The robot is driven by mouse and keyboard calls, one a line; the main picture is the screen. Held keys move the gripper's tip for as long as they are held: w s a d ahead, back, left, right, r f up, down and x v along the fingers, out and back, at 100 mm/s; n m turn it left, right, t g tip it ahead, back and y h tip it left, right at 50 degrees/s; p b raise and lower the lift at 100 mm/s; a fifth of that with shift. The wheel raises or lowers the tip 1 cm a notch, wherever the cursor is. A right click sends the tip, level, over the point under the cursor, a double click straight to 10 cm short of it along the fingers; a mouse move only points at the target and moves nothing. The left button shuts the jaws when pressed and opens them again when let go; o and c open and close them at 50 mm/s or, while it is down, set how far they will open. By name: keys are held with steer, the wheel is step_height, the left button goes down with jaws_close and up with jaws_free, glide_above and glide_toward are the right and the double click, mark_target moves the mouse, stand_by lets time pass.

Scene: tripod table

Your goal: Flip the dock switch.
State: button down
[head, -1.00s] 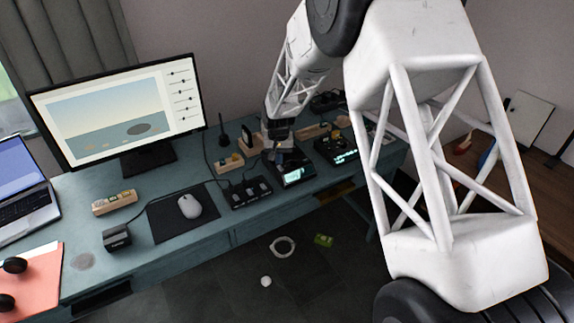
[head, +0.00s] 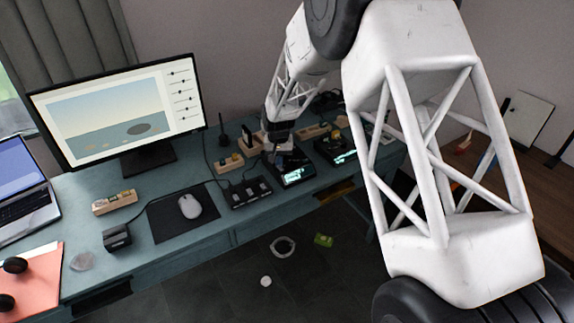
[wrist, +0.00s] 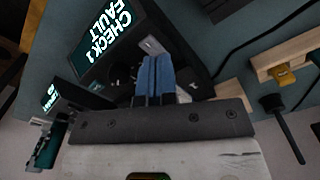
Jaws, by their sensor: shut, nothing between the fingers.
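A black device with a lit screen (head: 296,175) stands on the desk. In the wrist view its screen (wrist: 105,32) reads "CHECK! FAULT". My gripper (wrist: 155,66) is shut and empty, with its blue fingertips together over the device's body beside the screen. A small pale plate (wrist: 152,45) shows just beyond the fingertips; I cannot tell whether it is the switch. In the head view my gripper (head: 274,156) is at the device's back left and small. Whether the fingers touch the device cannot be told, and the switch is not clearly seen.
A second black device with a lit screen (head: 341,151) stands to the right. A black box with several switches or sockets (head: 249,192) lies to the left, near wooden blocks (head: 229,164). Cables run behind. A mouse (head: 190,207) and monitor (head: 120,112) are farther left.

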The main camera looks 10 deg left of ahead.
steer(key=shift+f, duration=0.5)
stand_by(0.5)
steer(key=shift+r, duration=3.5)
